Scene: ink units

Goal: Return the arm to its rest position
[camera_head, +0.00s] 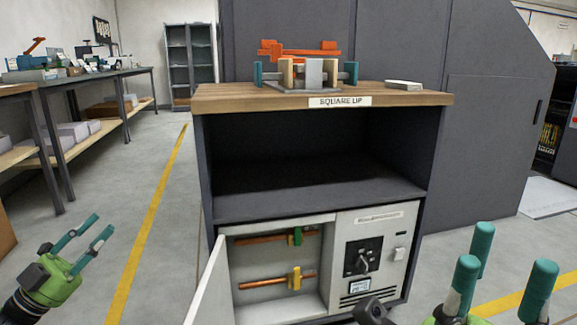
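My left gripper (101,224) is at the lower left, over the grey floor and left of the cabinet. Its teal-tipped fingers are apart, with nothing between them. My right gripper (502,262) is at the lower right, close to the camera and right of the cabinet. Its teal fingertips stand upright and spread apart, with nothing visible between them. Most of the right arm is below the picture edge. Neither gripper touches the cabinet (200,160) in this view.
The cabinet's lower left door (208,285) stands open, showing pipes with a green valve (297,237) and a yellow valve (294,279). A control panel (362,258) is beside them. An orange-and-grey fixture (312,72) stands on the wooden top. Workbenches (85,77) line the left.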

